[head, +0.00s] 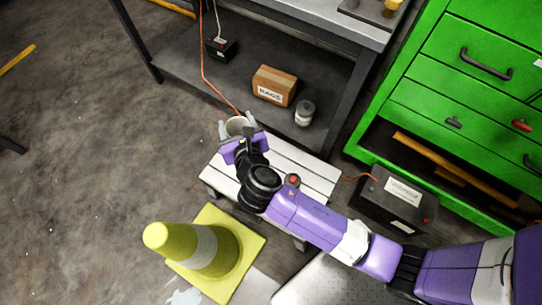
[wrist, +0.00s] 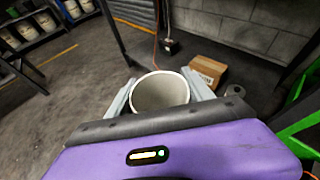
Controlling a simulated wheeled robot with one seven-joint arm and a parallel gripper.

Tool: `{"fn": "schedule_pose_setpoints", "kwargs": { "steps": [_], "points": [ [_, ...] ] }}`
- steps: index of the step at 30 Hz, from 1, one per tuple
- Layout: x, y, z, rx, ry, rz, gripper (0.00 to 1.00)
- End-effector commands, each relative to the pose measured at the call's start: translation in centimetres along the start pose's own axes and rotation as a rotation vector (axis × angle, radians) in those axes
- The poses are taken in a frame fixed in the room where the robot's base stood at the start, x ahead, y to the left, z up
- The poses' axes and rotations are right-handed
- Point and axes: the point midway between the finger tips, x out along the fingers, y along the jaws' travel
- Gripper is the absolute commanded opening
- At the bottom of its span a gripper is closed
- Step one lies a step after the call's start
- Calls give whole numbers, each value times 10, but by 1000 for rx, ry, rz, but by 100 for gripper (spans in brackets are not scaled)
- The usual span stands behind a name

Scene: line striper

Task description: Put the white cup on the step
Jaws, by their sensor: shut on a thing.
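My gripper (head: 238,132) is shut on the white cup (head: 237,124), with a finger on each side of it. The cup also shows in the wrist view (wrist: 160,91), upright, its open mouth towards the camera. In the head view the gripper and cup are at the far left end of the step (head: 313,172), a low white slatted stool. The gripper hides the cup's lower part, so I cannot tell whether the cup touches the step.
A red-topped object (head: 292,180) is on or beside the step. A yellow cone (head: 200,250) stands in front. Behind, the bench's lower shelf (head: 255,110) holds a cardboard box (head: 275,86) and a grey can (head: 305,113). A black battery (head: 395,200) and green cabinet (head: 450,90) are right.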

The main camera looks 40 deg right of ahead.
Motion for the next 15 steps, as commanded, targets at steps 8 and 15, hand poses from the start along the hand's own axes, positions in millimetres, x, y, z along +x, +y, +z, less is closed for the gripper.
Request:
{"fn": "schedule_pose_setpoints", "kwargs": {
  "steps": [8, 15],
  "points": [
    [37, 6, -35, 71, -2, -141, 20],
    [48, 4, -41, 110, -2, -218, 20]
  ]
}}
